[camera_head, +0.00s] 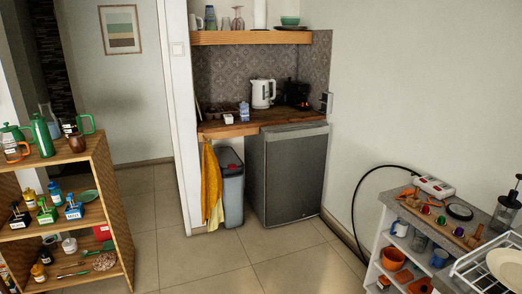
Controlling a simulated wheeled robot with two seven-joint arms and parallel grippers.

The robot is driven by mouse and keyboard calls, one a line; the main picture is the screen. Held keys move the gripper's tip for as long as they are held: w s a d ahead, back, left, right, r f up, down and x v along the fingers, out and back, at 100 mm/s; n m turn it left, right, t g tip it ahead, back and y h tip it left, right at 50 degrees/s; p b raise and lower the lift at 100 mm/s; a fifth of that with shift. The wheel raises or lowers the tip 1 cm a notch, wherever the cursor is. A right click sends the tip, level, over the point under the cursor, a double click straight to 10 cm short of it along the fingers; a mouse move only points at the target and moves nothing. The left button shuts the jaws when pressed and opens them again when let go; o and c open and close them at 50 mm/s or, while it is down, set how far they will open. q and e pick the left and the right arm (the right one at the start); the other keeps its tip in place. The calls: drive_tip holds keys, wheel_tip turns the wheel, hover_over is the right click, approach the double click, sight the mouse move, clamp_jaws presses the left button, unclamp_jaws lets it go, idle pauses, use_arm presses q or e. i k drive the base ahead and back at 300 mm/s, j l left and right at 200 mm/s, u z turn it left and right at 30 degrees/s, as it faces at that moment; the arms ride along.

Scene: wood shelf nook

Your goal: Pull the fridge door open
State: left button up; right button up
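The fridge (294,175) is a grey, under-counter unit in the nook at the middle of the head view. It stands below the wooden counter, at its right end, close to the right wall. Its door looks closed, with the wide front face towards me and the darker side panel facing left. I cannot make out a handle clearly; a lighter strip runs along the top edge of the door. Neither of my grippers shows in this view.
A grey bin (231,188) and a yellow cloth (211,185) are left of the fridge. A wooden shelf unit (118,190) stands at the left and a white shelf unit (372,262) at the right front. The tiled floor (220,255) between them is clear. A black cable (354,208) hangs right of the fridge.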

sight(296, 158)
drive_tip(key=i, duration=1.55)
drive_tip(key=i+j+z, duration=0.15)
drive_tip(key=i, duration=0.55)
drive_tip(key=i+j+z, duration=0.2)
drive_tip(key=i, duration=0.5)
drive_tip(key=i+j+z, duration=0.15)
drive_tip(key=i+z, duration=0.2)
drive_tip(key=i+j+z, duration=0.4)
drive_tip(key=i, duration=0.15)
